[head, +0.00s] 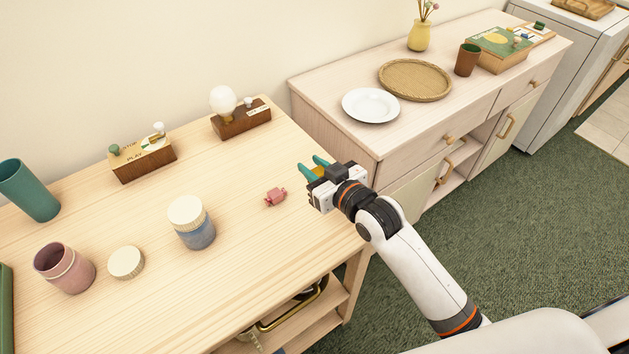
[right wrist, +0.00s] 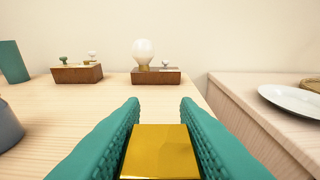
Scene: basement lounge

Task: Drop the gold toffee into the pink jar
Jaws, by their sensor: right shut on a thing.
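The gold toffee (right wrist: 160,152) is between the teal fingers of my right gripper in the right wrist view; only a bit of gold shows in the head view (head: 318,171). My right gripper (head: 315,168) is shut on it, above the right end of the wooden table. The pink jar (head: 64,268) stands open at the left front of the table, far to the left of this gripper. A cream lid (head: 126,263) lies beside it on the right. A pink wrapped sweet (head: 275,197) lies on the table left of my right gripper. My left gripper is not in view.
A blue jar with a cream lid (head: 191,222) stands between the pink jar and my right gripper. A green cup (head: 28,190) and two wooden blocks with knobs (head: 143,160) and a bulb (head: 240,119) stand along the back. A sideboard (head: 330,100) holds a white plate (head: 371,105).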

